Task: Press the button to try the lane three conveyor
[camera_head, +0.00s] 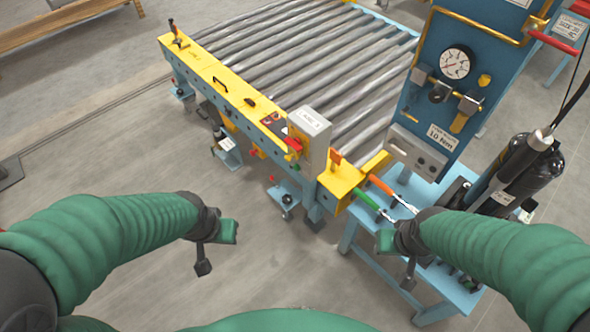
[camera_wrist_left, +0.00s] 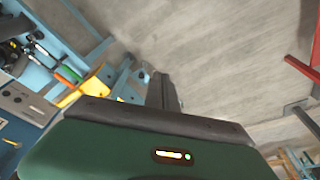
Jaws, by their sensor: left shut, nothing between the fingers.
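A grey control box (camera_head: 314,138) with a label that seems to read "LANE 3" stands on the yellow end beam (camera_head: 235,94) of the roller conveyor (camera_head: 310,55). A red button-like part (camera_head: 293,143) shows at its left side, small and partly unclear. My left gripper (camera_head: 203,268) hangs over open floor, left of and nearer than the box, apart from everything. In the left wrist view its fingers (camera_wrist_left: 164,92) are shut and empty. My right gripper (camera_head: 409,276) is beside the blue bench, its fingers too small to read.
A blue bench (camera_head: 350,232) at right carries screwdrivers with orange (camera_head: 381,185) and green (camera_head: 365,199) handles. Floor at left is clear.

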